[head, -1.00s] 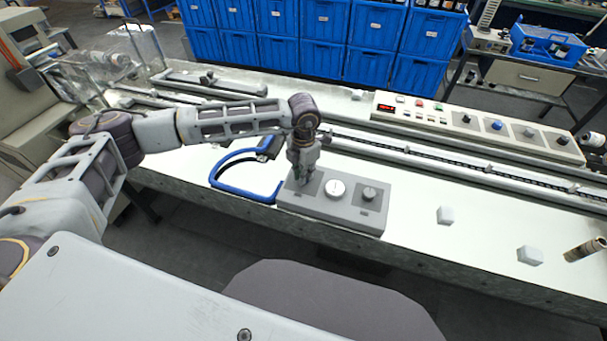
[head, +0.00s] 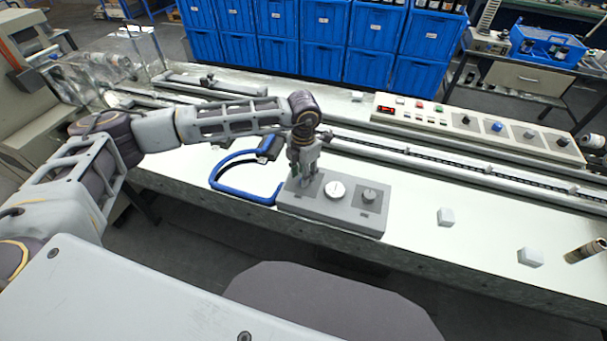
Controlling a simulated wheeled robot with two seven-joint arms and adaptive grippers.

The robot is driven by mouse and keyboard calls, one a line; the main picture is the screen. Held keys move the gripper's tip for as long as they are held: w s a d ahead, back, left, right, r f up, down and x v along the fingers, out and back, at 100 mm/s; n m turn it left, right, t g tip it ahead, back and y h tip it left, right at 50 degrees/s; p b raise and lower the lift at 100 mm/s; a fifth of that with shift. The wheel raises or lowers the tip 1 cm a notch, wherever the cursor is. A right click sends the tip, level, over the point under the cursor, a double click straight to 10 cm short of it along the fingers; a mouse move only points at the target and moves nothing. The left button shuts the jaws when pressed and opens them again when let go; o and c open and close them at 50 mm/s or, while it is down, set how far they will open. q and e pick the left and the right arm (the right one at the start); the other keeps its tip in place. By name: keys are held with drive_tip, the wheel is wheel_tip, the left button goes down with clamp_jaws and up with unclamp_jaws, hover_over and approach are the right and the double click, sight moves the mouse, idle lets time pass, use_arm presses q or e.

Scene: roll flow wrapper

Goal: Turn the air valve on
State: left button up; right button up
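A grey panel box (head: 330,214) lies on the white machine table, near its front edge. On it sit a round white dial (head: 335,190) in the middle and a dark grey knob (head: 369,195) at the right. My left gripper (head: 305,183) points down over the left end of the box. Its fingers hide whatever is mounted there, so I cannot tell which part is the air valve. The fingertips are at the box top, but whether they are closed on a part is too small to tell. My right gripper is out of view.
A blue curved handle (head: 226,183) lies just left of the box. A control panel with buttons and knobs (head: 480,125) runs along the back right. Two small white blocks (head: 446,217) (head: 530,257) sit on the clear table to the right.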

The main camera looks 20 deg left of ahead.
use_arm(q)
wheel_tip(320, 180, up, 11)
idle(0.6)
drive_tip(key=shift+s, duration=0.1)
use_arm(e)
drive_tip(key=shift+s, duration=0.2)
